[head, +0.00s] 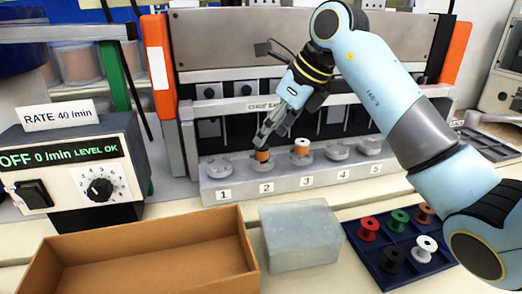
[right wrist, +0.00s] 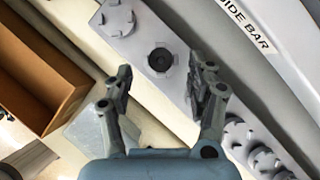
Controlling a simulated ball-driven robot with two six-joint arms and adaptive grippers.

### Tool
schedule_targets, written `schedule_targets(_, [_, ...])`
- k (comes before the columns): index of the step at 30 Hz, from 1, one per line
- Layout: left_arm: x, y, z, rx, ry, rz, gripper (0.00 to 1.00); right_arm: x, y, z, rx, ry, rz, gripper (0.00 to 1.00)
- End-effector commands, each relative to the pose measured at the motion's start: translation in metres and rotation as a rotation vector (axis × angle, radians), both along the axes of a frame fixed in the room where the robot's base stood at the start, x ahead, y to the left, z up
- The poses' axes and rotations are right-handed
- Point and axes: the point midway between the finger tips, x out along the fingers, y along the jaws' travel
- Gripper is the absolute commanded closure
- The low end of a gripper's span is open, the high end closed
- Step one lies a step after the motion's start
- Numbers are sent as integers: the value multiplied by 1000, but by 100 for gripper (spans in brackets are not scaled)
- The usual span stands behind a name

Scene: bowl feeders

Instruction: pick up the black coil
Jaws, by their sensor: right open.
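The black coil, a spool with a dark flange and copper winding, stands upright at the place marked 2 on the grey rail in the head view (head: 262,155). In the right wrist view the coil (right wrist: 160,60) shows from above as a dark disc with a round hole. My right gripper (head: 263,138) points down just above it and partly hides its top. In the right wrist view its open fingers (right wrist: 161,78) lie on either side of the coil's line, with nothing held. My left gripper is out of view.
A white-flanged copper coil (head: 301,147) stands close by at place 3. Places 1, 4 and 5 look empty. In front are a cardboard box (head: 130,240), a translucent grey block (head: 300,236) and a blue tray (head: 365,252) of spools, including an empty black one (head: 391,259).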

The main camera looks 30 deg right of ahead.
Motion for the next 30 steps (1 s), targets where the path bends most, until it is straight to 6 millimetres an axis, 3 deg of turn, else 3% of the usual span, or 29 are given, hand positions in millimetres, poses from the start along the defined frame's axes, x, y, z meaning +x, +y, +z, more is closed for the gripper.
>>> schedule_targets(7, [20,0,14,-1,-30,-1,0,13,8,-33,3,4,0,43])
schedule_targets(16, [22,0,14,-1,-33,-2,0,16,8,-40,-1,1,0,43])
schedule_targets(27, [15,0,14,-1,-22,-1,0,16,8,-40,-1,1,0,90])
schedule_targets(30, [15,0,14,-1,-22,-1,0,16,8,-39,0,0,0,92])
